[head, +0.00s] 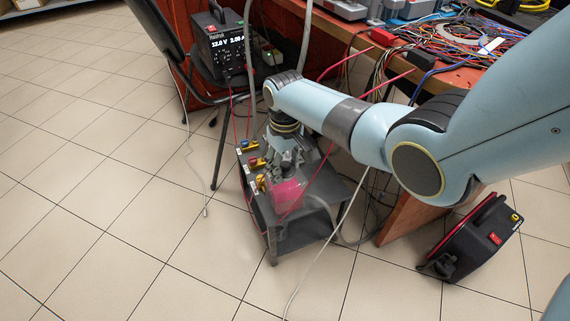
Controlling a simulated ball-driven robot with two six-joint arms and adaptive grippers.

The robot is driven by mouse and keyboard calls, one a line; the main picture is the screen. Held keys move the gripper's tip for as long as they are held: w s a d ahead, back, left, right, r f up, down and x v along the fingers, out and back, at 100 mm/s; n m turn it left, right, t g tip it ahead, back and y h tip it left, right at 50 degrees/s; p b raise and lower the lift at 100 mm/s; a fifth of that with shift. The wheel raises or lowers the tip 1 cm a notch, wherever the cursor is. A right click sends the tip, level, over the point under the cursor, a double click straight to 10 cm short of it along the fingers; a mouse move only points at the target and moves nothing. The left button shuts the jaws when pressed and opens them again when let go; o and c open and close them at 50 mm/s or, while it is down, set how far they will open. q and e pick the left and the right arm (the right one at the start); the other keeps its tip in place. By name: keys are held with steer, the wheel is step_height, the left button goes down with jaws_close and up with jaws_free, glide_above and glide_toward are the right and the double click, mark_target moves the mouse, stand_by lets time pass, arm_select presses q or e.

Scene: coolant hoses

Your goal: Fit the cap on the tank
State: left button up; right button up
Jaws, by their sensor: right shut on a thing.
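The tank (288,193), a small see-through box with pink in it, stands on a low dark grey stand (325,185). My right gripper (287,172) points down from above, directly over the tank. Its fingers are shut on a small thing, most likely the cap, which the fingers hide. The fingertips overlap the tank's top in the picture; I cannot tell whether they or the cap touch it. My left gripper is not in view.
Yellow fittings with blue and red handles (255,163) line the stand's left edge. A black power supply (220,45) is behind. An orange bench (345,35) carries tangled wires. A black-red case (470,240) lies at right. Floor at left is clear.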

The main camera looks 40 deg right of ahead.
steer(key=shift+f, duration=0.1)
stand_by(0.3)
steer(key=o, duration=1.2)
